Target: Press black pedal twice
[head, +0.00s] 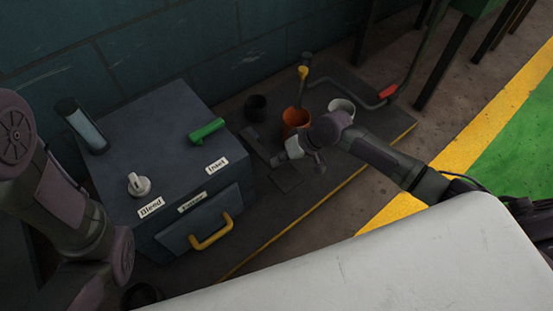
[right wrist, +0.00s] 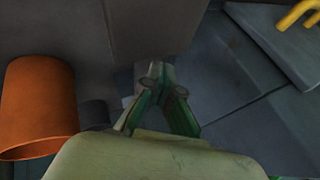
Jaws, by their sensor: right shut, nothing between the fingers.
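A flat dark plate (head: 286,179), which looks like the black pedal, lies low on the dark platform just right of the grey box.
The grey box (head: 168,125) has a green handle (head: 207,130), a white knob (head: 138,184) and a yellow drawer handle (head: 211,232). A red-handled crank (head: 387,91) is farther right.

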